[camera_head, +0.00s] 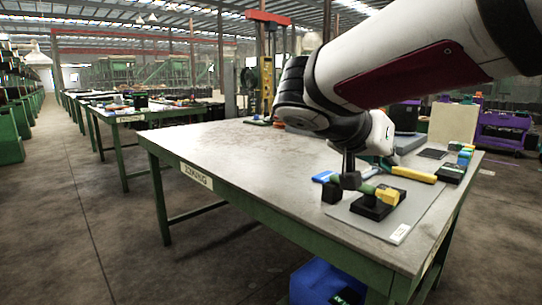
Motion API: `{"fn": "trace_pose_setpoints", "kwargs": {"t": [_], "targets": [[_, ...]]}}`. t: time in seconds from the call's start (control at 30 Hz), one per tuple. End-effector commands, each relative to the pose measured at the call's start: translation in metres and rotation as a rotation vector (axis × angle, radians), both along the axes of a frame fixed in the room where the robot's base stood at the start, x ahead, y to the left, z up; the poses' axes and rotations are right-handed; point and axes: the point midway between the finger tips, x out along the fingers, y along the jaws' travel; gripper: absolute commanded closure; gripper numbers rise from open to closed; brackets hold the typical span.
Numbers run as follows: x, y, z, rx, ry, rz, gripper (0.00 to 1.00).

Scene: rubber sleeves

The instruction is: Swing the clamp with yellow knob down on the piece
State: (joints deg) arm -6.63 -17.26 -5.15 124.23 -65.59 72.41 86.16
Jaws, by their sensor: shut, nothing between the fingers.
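The clamp's yellow knob (388,194) shows at the right of a black block (376,208) on a light grey mat. A short green part (367,188) sits just left of the knob. I cannot tell clearly whether it is the piece or part of the clamp. My gripper (349,172) hangs down from the arm, shut and empty, at the left end of this group. Its dark tips overlap a dark rounded part in the picture, so I cannot tell whether they touch it. My arm hides what lies behind.
A small black block (332,193) stands left of the clamp. A blue-handled tool (326,176) and a yellow-handled tool (412,174) lie nearby. Small coloured boxes (465,155) line the right edge. The left part of the table (230,150) is clear.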

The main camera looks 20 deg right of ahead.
Motion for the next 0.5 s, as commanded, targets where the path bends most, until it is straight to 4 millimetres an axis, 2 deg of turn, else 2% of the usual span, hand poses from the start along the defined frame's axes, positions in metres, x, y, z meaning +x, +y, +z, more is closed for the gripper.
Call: {"fn": "trace_pose_setpoints", "kwargs": {"t": [0.03, 0.2, 0.5], "targets": [[-0.003, 0.008, 0.008, -0.001, -0.002, 0.002, 1.0], [-0.011, 0.029, 0.02, 0.0, -0.002, 0.001, 1.0], [-0.015, 0.041, 0.025, 0.0, -0.001, 0.0, 1.0]]}}
